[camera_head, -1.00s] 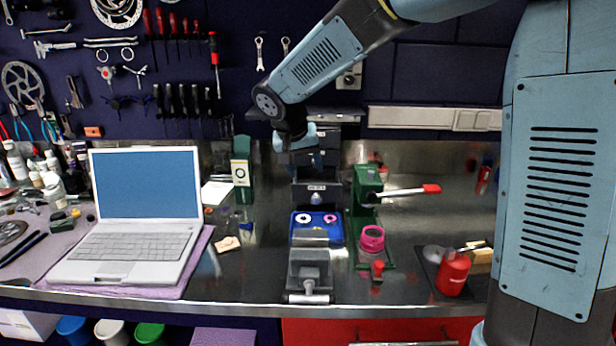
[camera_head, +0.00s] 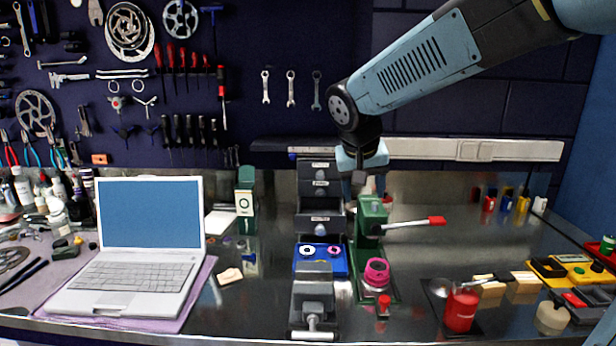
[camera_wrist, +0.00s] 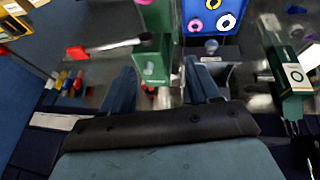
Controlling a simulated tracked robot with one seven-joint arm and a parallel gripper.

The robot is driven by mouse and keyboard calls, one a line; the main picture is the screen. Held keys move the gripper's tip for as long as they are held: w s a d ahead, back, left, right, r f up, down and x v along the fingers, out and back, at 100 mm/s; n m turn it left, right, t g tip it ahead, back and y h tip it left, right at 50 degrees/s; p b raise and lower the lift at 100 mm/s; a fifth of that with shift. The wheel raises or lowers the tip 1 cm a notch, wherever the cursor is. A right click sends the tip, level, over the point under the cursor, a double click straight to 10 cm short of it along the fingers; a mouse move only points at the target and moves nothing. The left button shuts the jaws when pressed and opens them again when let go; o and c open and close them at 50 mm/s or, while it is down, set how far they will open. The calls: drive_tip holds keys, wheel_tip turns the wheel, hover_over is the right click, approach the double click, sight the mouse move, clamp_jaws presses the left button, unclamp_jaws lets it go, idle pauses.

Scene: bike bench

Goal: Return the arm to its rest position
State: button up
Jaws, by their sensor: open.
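My gripper (camera_head: 360,182) hangs from the blue-grey arm above the back of the bench, just behind the green press (camera_head: 372,222) with the red-tipped lever. In the wrist view its two dark fingers (camera_wrist: 165,88) stand apart with nothing held between them. The green press (camera_wrist: 155,50) and the blue tray (camera_wrist: 208,18) with ring-shaped parts lie beyond the fingertips in that view. The arm reaches in from the upper right in the head view.
An open laptop (camera_head: 150,235) sits on the left. A small drawer unit (camera_head: 320,190), a blue tray (camera_head: 305,265) and a grey vise (camera_head: 313,300) stand mid-bench. A red bottle (camera_head: 461,309) is front right, with yellow-black boxes (camera_head: 575,268) farther right. Tools hang on the wall.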

drive_tip(key=s+d+y, duration=0.1)
drive_tip(key=s+d, duration=0.5)
drive_tip(key=s, duration=0.3)
drive_tip(key=s+d+t+y, duration=0.1)
drive_tip(key=s+d, duration=0.5)
drive_tip(key=s, duration=0.3)
drive_tip(key=shift+s, duration=0.25)
